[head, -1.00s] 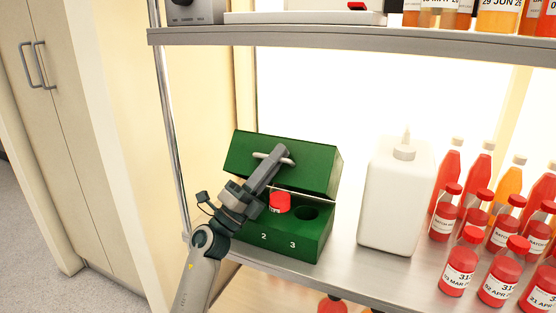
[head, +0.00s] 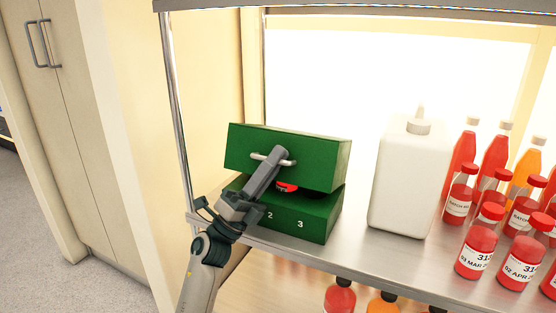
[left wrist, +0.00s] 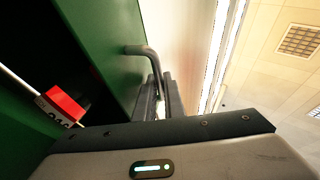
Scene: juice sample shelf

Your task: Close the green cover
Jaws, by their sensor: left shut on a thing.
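The green cover (head: 312,160) is the hinged lid of a green box (head: 322,222) on the shelf. It is tilted forward over the box and partly open, with a gap at the front. My left gripper (head: 272,161) is shut on the metal handle (head: 285,162) on the cover's front face. The handle also shows in the left wrist view (left wrist: 140,50), between the finger ends. A red-capped bottle (left wrist: 66,103) sits in the box under the cover; only a bit of its red cap (head: 286,187) shows in the head view. My right gripper is not in view.
A white jug (head: 405,185) stands to the right of the box, with a small gap between. Several red and orange bottles (head: 475,250) stand farther right. A metal shelf post (head: 178,120) is on the left. More bottles (head: 340,297) stand on the level below.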

